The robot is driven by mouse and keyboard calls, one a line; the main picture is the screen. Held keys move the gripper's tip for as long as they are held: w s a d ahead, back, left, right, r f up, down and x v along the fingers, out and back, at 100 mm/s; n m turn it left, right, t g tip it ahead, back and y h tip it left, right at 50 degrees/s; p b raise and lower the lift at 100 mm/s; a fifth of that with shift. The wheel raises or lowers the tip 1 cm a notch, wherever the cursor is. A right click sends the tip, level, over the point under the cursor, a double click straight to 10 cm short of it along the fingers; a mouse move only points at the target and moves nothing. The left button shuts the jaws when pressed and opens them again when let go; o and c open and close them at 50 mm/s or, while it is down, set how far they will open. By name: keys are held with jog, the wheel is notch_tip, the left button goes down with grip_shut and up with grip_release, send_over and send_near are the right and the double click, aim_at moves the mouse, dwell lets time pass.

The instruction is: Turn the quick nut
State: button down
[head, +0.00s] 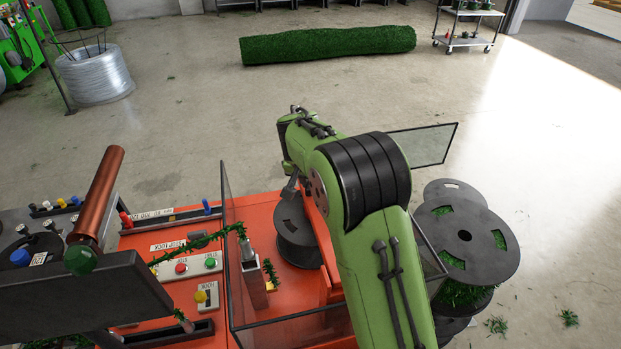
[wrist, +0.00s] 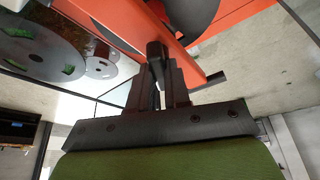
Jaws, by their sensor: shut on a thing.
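In the wrist view my gripper (wrist: 158,88) is shut on a dark part that I take to be the quick nut (wrist: 155,52). It sits between the fingertips, beside an orange machine arm (wrist: 128,22). The fingers hide much of it, so its turn angle cannot be read. In the head view my green arm reaches over the orange machine, and a bit of my gripper (head: 291,188) shows above a dark spool (head: 294,235). The nut is hidden there.
Clear guard panels (head: 226,245) frame the machine, with an open panel (head: 422,146) beyond my arm. Dark reels (head: 463,225) stand to the right. A control panel (head: 187,268) and a dark monitor (head: 80,300) are at left. The floor behind is largely free.

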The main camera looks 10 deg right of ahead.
jog(key=shift+s+f, duration=0.15)
jog(key=shift+f, duration=0.05)
dwell(0.3)
jog(key=c, duration=1.3)
grip_release()
jog(key=shift+o, duration=1.1)
jog(key=shift+r, duration=0.15)
jog(key=p+v, duration=0.2)
jog(key=v, duration=1.3)
jog(key=shift+r+p, duration=0.3)
jog(key=shift+r, duration=0.05)
jog(key=shift+a, duration=0.1)
